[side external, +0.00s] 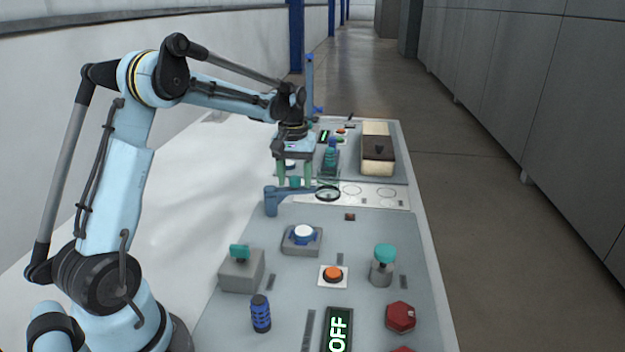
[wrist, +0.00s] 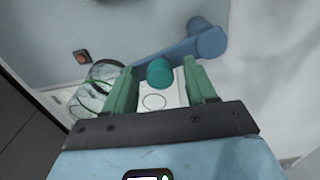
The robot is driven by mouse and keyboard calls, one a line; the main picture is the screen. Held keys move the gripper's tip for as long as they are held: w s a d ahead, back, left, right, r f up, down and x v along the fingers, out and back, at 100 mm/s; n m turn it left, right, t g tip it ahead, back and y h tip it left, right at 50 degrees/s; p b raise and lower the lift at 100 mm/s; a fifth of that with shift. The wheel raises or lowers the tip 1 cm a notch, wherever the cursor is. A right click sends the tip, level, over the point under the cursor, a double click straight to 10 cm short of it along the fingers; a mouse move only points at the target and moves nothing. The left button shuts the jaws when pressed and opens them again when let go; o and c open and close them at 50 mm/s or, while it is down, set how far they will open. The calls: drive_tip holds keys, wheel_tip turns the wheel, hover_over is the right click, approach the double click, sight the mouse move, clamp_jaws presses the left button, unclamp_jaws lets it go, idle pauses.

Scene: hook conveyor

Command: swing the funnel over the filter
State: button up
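The funnel looks like a clear glass cone (wrist: 98,88) at the end of a blue swing arm (wrist: 172,55). In the side view its dark-rimmed ring (side external: 328,193) sits right of the blue pivot post (side external: 271,203). A teal knob (wrist: 160,72) stands on the blue arm. My gripper (side external: 295,184) points down over the arm, and its green fingers are apart with the knob between their tips (wrist: 160,68). Gaps show on both sides of the knob. I cannot tell which of the circles on the white strip, if any, is the filter.
The white strip (side external: 395,196) has circles right of the funnel. A small brown block (side external: 350,216) lies in front. A teal-and-green bottle-like thing (side external: 331,158) and a cream-and-brown box (side external: 377,152) stand behind. Buttons and knobs, including an orange button (side external: 333,273), fill the near panel.

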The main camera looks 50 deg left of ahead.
clamp_jaws()
drive_tip(key=shift+d+m, duration=0.15)
drive_tip(key=shift+m, duration=0.15)
drive_tip(key=s+d+m, duration=0.2)
drive_tip(key=s+m, duration=0.3)
drive_tip(key=m, duration=0.6)
drive_tip(key=shift+s+d+m, duration=0.25)
drive_tip(key=shift+d+m, duration=0.15)
idle(0.5)
drive_tip(key=shift+o, duration=0.3)
unclamp_jaws()
drive_tip(key=shift+r, duration=0.15)
wheel_tip(320, 180, up, 12)
idle(0.3)
